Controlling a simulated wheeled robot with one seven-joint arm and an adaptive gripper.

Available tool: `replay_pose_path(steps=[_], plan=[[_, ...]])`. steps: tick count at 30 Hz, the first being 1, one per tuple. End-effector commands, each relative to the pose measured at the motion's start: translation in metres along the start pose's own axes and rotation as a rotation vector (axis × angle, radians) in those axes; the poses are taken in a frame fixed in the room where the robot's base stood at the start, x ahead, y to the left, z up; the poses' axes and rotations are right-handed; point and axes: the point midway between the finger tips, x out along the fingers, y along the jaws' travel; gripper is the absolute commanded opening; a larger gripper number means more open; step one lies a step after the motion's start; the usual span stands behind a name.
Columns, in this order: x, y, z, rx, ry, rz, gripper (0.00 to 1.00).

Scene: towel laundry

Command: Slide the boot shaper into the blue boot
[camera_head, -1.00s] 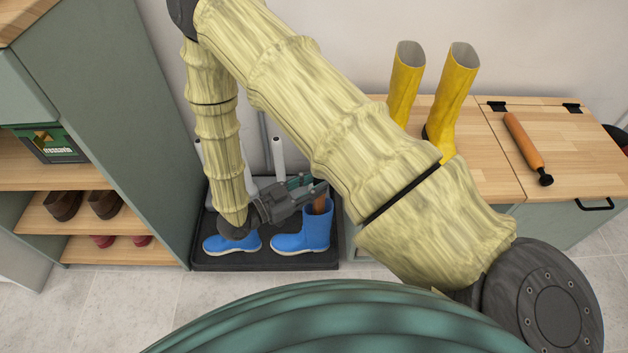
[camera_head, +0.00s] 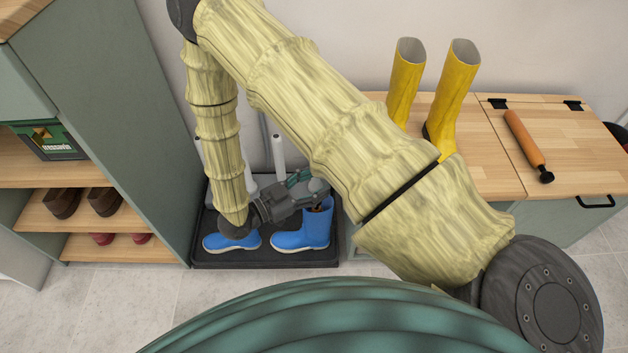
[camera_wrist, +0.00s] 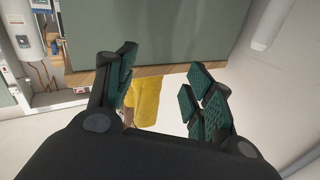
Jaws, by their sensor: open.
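The right blue boot (camera_head: 312,232) stands upright on the black tray. A small reddish-brown part of a boot shaper (camera_head: 316,205) shows at its mouth; my gripper hides much of it, so its depth is unclear. My gripper (camera_head: 312,184) is just above the boot's opening. In the wrist view its fingers (camera_wrist: 163,88) are apart, with nothing held between them. The left blue boot (camera_head: 231,243) stands on the same tray, its shaft hidden by my arm. An orange-brown shaper with a black end (camera_head: 525,140) lies on the wooden bench top.
The black tray (camera_head: 265,260) sits on the floor between a green shoe shelf (camera_head: 125,130) and the wooden bench (camera_head: 495,160). Yellow boots (camera_head: 455,95) stand on the bench. White upright posts (camera_head: 279,153) rise behind the tray.

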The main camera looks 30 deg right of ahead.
Motion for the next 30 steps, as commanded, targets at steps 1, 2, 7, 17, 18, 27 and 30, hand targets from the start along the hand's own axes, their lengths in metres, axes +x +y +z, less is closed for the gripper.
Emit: replay_pose_path(steps=[1, 2, 7, 17, 18, 27, 30], plan=[[0.000, 0.000, 0.000, 0.000, 0.000, 0.000, 0.53], [0.000, 0.000, 0.000, 0.000, 0.000, 0.000, 0.53], [-0.008, 0.000, 0.000, 0.000, -0.001, -0.002, 0.53], [-0.063, 0.000, 0.001, 0.001, -0.001, -0.002, 0.53], [-0.070, 0.000, 0.001, 0.001, -0.001, -0.002, 0.53], [-0.111, 0.000, 0.000, 0.000, 0.000, -0.001, 0.53], [-0.117, 0.000, 0.000, 0.000, 0.000, -0.001, 0.53]])
